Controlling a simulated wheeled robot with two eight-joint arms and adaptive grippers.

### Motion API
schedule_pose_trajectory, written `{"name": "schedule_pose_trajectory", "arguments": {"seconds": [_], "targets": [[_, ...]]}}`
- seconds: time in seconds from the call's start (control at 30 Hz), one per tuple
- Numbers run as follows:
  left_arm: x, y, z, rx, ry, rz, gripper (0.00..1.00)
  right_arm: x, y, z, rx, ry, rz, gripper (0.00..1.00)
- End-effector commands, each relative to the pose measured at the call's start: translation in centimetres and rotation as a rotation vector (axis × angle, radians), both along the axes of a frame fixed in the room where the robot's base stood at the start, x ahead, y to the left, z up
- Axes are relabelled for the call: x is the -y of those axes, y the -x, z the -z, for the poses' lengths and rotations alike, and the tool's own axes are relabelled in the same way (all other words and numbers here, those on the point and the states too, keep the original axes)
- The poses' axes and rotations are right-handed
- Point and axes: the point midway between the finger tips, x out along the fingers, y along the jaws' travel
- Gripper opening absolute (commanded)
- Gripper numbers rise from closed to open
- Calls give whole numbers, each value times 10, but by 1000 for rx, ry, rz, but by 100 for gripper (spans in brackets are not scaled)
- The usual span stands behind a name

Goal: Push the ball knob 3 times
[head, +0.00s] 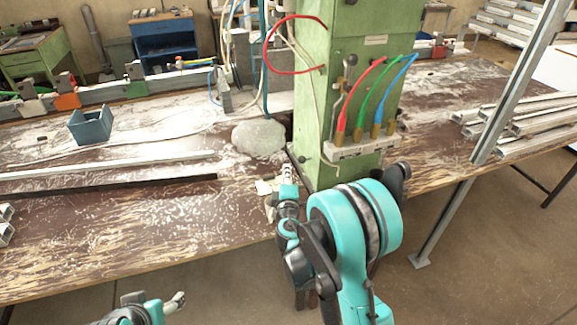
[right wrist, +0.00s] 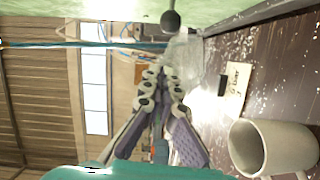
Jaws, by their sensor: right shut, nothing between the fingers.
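The ball knob (right wrist: 171,21) is a dark ball against the pale green machine surface at the top of the right wrist view. I cannot make it out for certain in the head view. My right gripper (head: 286,172) is beside the foot of the green machine column (head: 315,95). In the right wrist view, the right gripper (right wrist: 162,76) is shut and empty, its fingertips below the knob in the picture with a visible gap between. My left gripper (head: 176,302) is at the bottom left of the head view, partly cut off; its opening is unclear.
A beige mug (right wrist: 272,147) and a paper label (right wrist: 235,86) are on the bench beside the right gripper. Red, green and blue cables (head: 378,95) hang on the column. A blue bin (head: 90,125) and long metal bars (head: 110,172) lie on the bench to the left.

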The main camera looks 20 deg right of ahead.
Motion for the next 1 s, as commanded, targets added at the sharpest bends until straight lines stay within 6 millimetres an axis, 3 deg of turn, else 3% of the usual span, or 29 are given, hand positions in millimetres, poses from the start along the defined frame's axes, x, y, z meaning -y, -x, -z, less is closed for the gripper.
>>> {"name": "schedule_pose_trajectory", "arguments": {"seconds": [0.2, 0.4, 1.0], "targets": [[0, 0, -8, 0, 0, 0, 72, -13, 41, -2, 0, 0, -2, 0], [0, 0, 0, 0, 0, 0, 72, -18, 61, -1, 0, 0, -2, 0], [0, 0, 0, 0, 0, 0, 72, -19, 64, -2, 0, 0, -2, 0]]}}
